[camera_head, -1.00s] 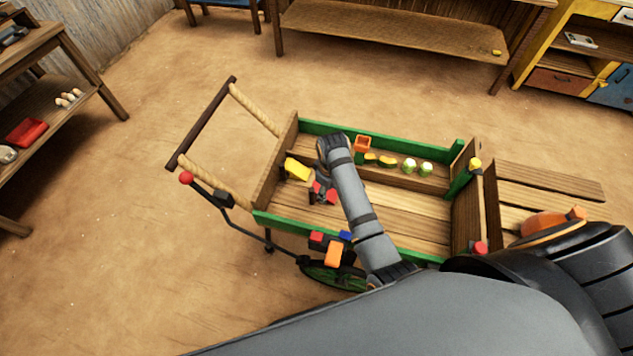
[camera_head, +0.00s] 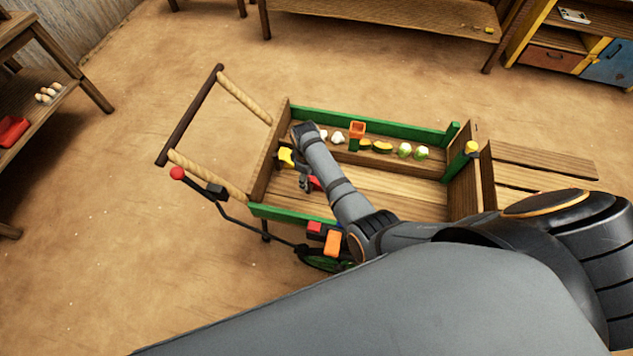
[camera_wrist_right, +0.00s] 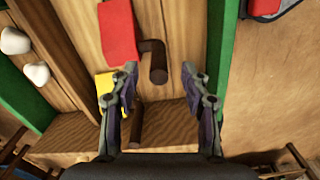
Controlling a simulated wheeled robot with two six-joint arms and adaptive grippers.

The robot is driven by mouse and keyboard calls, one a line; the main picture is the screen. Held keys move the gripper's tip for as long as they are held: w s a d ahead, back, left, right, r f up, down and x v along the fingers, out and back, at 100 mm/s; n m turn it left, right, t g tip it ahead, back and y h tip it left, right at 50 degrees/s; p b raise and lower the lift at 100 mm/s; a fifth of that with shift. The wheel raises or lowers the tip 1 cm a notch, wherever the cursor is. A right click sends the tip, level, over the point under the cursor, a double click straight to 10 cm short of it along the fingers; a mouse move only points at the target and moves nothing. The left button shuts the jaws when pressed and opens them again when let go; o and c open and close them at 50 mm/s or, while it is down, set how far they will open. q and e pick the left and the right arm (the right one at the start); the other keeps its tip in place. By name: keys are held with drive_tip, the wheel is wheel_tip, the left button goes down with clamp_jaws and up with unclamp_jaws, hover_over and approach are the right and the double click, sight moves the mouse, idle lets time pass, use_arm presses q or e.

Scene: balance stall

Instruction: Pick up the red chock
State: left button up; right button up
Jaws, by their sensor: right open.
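The red chock (camera_head: 314,183) lies in the wooden cart bed, partly hidden by my right arm. In the right wrist view the red chock (camera_wrist_right: 118,32) is at the top, left of centre, beyond the fingertips. A dark brown peg or handle (camera_wrist_right: 153,62) is beside it. My right gripper (camera_wrist_right: 160,75) is open and empty, with its fingers apart and the red chock outside them. In the head view my right gripper (camera_head: 304,184) is low over the left end of the bed, just left of the red chock. My left gripper is not in view.
A yellow piece (camera_head: 286,157) is close by, partly behind the left finger in the wrist view. A second brown peg (camera_wrist_right: 137,125) stands between the fingers. Green cart side rails (camera_head: 290,214) bound the bed. An orange block (camera_head: 332,243) is on the near side.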

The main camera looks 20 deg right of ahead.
wheel_tip(320, 180, down, 3)
drive_tip(key=shift+w+r, duration=0.15)
drive_tip(key=shift+c, duration=0.2)
clamp_jaws()
drive_tip(key=shift+r, duration=0.1)
